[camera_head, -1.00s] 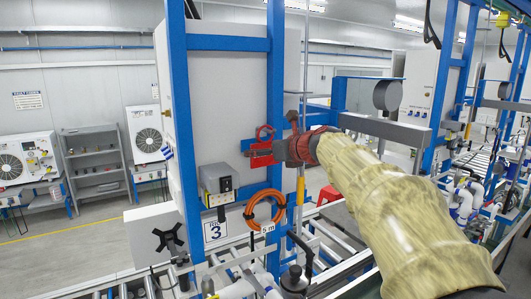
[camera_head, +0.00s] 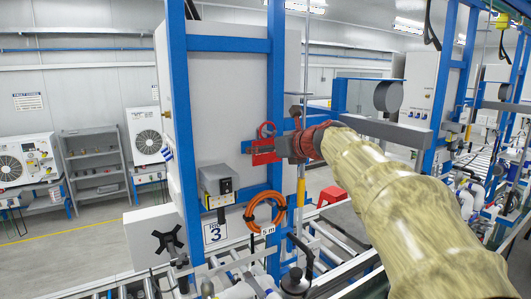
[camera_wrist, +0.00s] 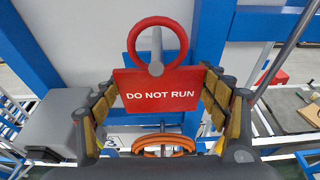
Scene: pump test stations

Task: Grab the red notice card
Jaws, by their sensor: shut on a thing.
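The red notice card (camera_wrist: 160,92), lettered "DO NOT RUN", hangs upright in front of a blue frame post. Its red ring (camera_wrist: 157,46) is around a grey peg (camera_wrist: 157,68). In the head view the card (camera_head: 263,152) shows at the left of my gripper (camera_head: 284,148). In the wrist view my gripper (camera_wrist: 162,88) has its padded fingers at the card's left and right edges, shut on it. The ring is still around the peg. The card's back is hidden.
A grey box (camera_head: 217,183) and a coiled orange hose (camera_head: 265,212) are on the blue frame (camera_head: 180,120) below the card. A number 3 sign (camera_head: 216,231) hangs beside them. Pipes and rails fill the space below. The floor at left (camera_head: 75,250) is clear.

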